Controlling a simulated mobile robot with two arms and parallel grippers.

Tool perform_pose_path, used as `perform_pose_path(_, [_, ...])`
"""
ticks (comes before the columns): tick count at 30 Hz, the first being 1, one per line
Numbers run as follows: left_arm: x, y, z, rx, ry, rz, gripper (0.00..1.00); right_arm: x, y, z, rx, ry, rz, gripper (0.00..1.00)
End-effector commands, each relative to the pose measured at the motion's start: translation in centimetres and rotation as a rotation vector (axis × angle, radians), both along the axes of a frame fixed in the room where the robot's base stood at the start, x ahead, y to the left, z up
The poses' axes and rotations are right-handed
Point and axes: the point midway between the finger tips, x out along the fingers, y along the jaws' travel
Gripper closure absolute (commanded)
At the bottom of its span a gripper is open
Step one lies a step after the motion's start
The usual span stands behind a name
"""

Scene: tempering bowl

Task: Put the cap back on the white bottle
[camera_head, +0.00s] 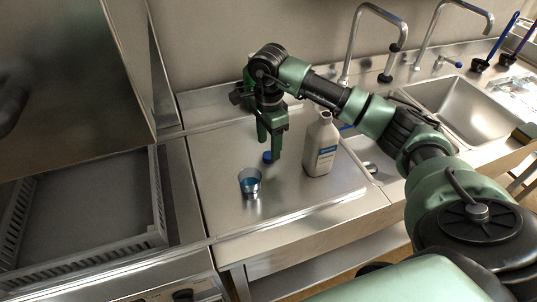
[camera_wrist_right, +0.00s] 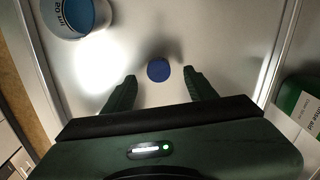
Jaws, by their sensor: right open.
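The white bottle (camera_head: 321,145) stands upright on the steel counter, with a blue and white label; its top shows no blue cap. A blue cap (camera_head: 268,156) lies on the counter left of the bottle. In the right wrist view the cap (camera_wrist_right: 158,69) lies between and just beyond the fingertips. My right gripper (camera_head: 271,150) points down above the cap, open and empty (camera_wrist_right: 160,80). My left gripper is not in view.
A small cup with blue contents (camera_head: 250,183) stands on the counter left of and nearer than the cap. A grey rack (camera_head: 158,200) is at the left. Sinks and taps (camera_head: 470,105) are at the right. Counter in front of the bottle is clear.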

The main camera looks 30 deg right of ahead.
Motion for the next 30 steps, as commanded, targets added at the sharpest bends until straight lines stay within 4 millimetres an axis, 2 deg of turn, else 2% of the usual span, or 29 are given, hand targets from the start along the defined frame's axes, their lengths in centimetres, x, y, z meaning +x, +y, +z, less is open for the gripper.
perform_pose_path(2, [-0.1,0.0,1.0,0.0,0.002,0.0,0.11,-0.4,0.1,-1.1,0.0,0.006,0.0,0.43])
perform_pose_path(7, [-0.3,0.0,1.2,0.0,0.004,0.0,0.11,-0.2,0.1,-3.0,0.0,0.002,-0.001,0.43])
perform_pose_path(18, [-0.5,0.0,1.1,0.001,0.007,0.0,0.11,-0.2,0.1,-3.3,0.0,0.0,0.0,0.43])
perform_pose_path(20, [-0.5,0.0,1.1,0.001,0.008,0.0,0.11,-0.2,0.1,-3.3,0.0,0.0,0.0,0.57])
perform_pose_path(24, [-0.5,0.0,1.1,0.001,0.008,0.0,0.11,-0.2,0.0,-3.3,0.0,0.0,0.0,0.96])
perform_pose_path(25, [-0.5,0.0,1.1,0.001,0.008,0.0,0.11,-0.2,0.0,-3.3,0.0,0.0,0.0,1.0])
perform_pose_path(30, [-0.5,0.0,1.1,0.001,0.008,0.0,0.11,-0.2,0.0,-3.3,0.0,0.0,0.0,1.0])
